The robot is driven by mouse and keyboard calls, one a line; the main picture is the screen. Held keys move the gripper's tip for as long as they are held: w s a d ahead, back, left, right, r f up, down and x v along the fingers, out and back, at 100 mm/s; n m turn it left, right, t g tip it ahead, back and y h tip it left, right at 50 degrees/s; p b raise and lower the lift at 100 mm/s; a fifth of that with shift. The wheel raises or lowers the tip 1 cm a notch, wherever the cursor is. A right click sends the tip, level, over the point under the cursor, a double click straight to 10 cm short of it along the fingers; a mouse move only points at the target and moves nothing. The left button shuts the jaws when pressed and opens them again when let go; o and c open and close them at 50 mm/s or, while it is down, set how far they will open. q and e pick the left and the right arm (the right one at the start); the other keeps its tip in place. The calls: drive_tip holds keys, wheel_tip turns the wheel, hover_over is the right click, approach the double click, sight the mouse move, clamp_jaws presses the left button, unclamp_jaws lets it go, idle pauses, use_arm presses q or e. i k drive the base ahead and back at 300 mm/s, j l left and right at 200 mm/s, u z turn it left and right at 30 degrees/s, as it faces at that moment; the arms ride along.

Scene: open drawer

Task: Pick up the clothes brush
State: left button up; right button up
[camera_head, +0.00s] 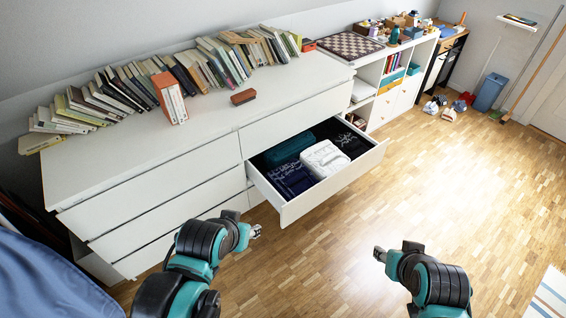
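A small reddish-brown block-shaped object (243,96), which looks like the clothes brush, lies on top of the white dresser (140,150), near its front edge and right of the upright books. My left gripper (257,231) is in front of the dresser, below and left of the open drawer, well away from the brush. My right gripper (378,254) is over the wooden floor, right of the drawer and farther from the brush. Both grippers look empty, but their fingers are too small to tell open from shut.
The open drawer (335,183) juts out at right, holding folded dark, teal and white cloth. A chessboard (350,46) lies farther right.

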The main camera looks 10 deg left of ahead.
sight(242, 98)
drive_tip(key=i+j, duration=0.1)
drive_tip(key=i, duration=0.65)
drive_tip(key=i+j, duration=0.15)
drive_tip(key=i, duration=0.65)
